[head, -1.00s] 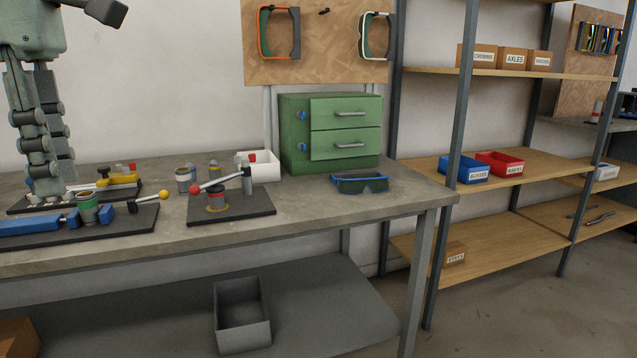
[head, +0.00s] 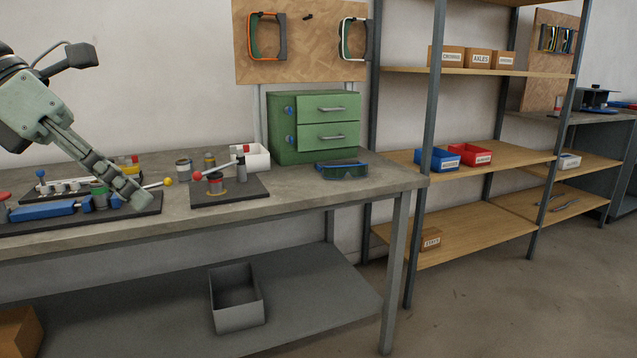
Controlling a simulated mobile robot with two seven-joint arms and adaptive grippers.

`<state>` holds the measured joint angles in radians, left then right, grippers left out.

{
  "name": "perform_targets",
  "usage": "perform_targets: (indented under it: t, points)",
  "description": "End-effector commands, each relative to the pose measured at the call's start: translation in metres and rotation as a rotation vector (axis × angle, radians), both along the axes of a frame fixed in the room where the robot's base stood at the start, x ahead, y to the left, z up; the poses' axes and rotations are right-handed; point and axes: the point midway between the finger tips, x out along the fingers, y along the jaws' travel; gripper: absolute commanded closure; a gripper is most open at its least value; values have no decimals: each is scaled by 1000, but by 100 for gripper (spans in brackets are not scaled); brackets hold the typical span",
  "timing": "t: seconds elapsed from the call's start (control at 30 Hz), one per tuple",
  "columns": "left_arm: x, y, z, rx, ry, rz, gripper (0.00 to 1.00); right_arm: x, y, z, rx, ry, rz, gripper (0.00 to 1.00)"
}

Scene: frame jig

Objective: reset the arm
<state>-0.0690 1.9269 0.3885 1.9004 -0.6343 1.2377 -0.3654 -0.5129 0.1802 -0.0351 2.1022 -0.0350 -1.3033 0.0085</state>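My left gripper (head: 132,194) comes in from the left and slants down to the right over the workbench. No held object is visible. A blue clamp (head: 45,210) lies on that plate, and a lever with a yellow knob (head: 168,181) sticks out at its right. A lever with a red knob (head: 197,175) crosses a can on the right plate (head: 256,188). My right gripper is out of view.
A grey bin (head: 240,316) sits on the lower shelf. A shelving rack (head: 480,235) stands to the right. The bench's front right is clear.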

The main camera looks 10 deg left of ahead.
Motion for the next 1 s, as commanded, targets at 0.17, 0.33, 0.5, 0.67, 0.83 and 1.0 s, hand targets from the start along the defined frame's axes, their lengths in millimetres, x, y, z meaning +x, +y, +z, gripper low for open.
perform_targets:
  t: [0.17,0.33,0.5,0.67,0.83,1.0]
  points:
    - [57,-4,-18,-500,-32,268,72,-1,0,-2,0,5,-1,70]
    - [119,46,-56,-1045,7,721,72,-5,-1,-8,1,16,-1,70]
    - [142,119,-156,-1452,121,1260,72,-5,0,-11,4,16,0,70]
    - [120,155,-270,-1651,256,1719,72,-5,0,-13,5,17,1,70]
    - [66,152,-388,-1726,421,2184,72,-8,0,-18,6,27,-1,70]
    - [-7,112,-487,1642,-596,-2574,72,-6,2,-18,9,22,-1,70]
